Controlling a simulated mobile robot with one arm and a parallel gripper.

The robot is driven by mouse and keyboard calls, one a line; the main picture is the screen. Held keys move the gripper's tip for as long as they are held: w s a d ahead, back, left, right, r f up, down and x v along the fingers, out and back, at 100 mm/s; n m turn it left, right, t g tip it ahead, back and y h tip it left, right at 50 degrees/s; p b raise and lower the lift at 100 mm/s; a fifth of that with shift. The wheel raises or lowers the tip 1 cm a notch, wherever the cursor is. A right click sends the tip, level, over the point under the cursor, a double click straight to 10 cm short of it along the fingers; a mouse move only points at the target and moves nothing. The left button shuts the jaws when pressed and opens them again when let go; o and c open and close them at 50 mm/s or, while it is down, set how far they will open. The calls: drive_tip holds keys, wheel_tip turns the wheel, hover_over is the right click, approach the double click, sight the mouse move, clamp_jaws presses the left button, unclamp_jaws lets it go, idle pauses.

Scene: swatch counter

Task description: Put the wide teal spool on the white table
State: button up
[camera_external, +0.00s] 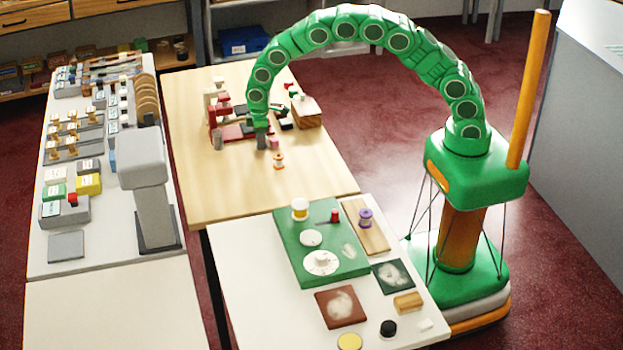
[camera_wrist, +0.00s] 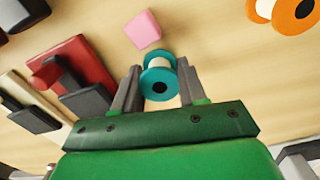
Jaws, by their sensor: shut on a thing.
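The wide teal spool (camera_wrist: 158,82) sits between the two grey fingers of my gripper (camera_wrist: 157,74) in the wrist view, with its pale core and dark centre hole showing. My gripper is shut on it. In the external view my gripper (camera_external: 262,140) points down over the wooden table (camera_external: 205,195); I cannot make out the teal spool there. The white table (camera_external: 240,285) stands nearer the camera, in front of the wooden one, with bare surface along its left side.
An orange spool (camera_external: 278,161) and a pink block (camera_wrist: 143,30) are close to my gripper. Red clamp-like tools (camera_external: 232,132) and a wooden block (camera_external: 306,112) are around it. On the white table are a green board (camera_external: 290,245), a purple spool (camera_external: 366,218) and dark tiles.

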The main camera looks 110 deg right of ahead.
drive_tip(key=shift+f, duration=0.15)
drive_tip(key=o, duration=1.1)
